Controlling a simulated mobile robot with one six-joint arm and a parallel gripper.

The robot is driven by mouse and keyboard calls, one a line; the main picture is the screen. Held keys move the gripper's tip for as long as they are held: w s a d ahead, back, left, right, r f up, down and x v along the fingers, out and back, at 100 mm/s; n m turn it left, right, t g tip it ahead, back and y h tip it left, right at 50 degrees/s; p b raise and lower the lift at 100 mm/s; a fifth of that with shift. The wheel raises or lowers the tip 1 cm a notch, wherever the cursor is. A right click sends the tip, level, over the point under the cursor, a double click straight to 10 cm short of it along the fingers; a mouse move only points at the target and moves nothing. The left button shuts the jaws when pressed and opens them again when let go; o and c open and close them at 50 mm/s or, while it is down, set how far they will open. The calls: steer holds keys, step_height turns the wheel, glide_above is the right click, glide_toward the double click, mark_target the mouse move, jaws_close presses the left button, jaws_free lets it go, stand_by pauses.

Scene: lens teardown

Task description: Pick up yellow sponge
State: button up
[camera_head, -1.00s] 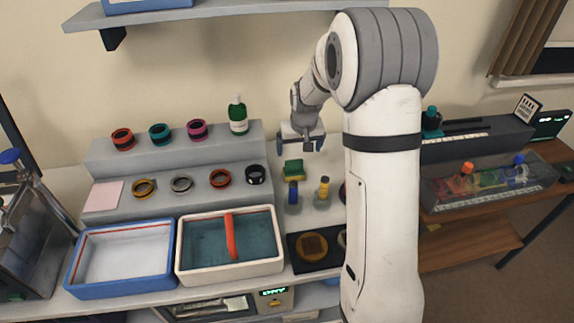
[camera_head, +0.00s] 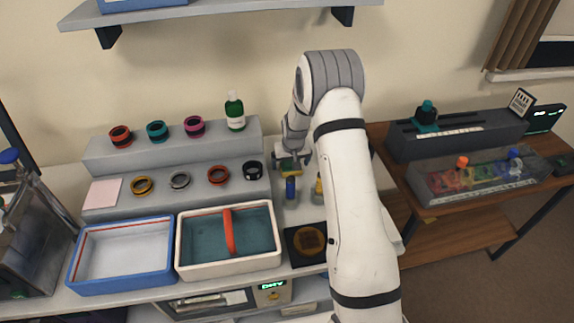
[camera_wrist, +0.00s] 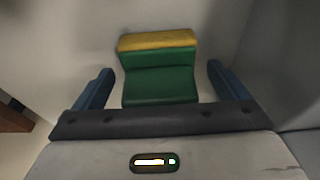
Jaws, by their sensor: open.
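The sponge (camera_wrist: 158,41) shows in the wrist view as a block with a yellow layer at the far side and green on the side facing me. It lies between the two blue fingers of my gripper (camera_wrist: 158,82), with a gap on each side. In the head view the sponge (camera_head: 288,167) is partly hidden by my gripper (camera_head: 290,160), beside the stepped grey shelf. My gripper is open and holds nothing.
A blue-capped bottle (camera_head: 291,188) and a yellow-capped bottle (camera_head: 318,188) stand just in front of the sponge. A dark mat (camera_head: 293,256) and a cream tray (camera_head: 187,268) are nearer the front. A green bottle (camera_head: 235,112) stands on the upper step.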

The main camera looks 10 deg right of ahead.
steer(key=shift+f, duration=0.3)
steer(key=shift+c, duration=0.2)
steer(key=c, duration=1)
